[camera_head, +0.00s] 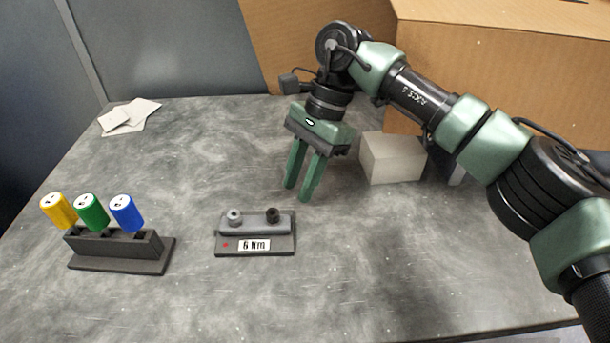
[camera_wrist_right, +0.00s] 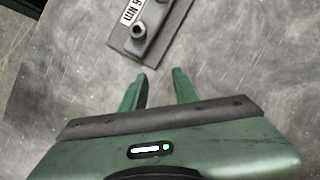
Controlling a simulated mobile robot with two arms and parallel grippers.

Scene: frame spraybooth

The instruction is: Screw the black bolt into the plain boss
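A small grey fixture (camera_head: 256,246) with a "6 Nm" label and a red dot at its left lies on the table, centre front. A light grey round part (camera_head: 234,217) stands at its left end, above the red dot. A dark round part (camera_head: 273,215) stands at its right end; I cannot tell whether this is the black bolt or a dark boss. My right gripper (camera_head: 297,192) points down, open and empty, behind and right of the fixture. The right wrist view shows its parted fingers (camera_wrist_right: 158,88) with part of the fixture (camera_wrist_right: 124,44) beyond. My left gripper is out of view.
A dark stand (camera_head: 118,262) at left holds yellow (camera_head: 58,210), green (camera_head: 91,212) and blue (camera_head: 126,213) handled tools, leaning. A pale block (camera_head: 393,160) sits close right of my gripper. Cardboard boxes (camera_head: 490,70) stand behind, papers (camera_head: 130,116) at back left. The front right table is clear.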

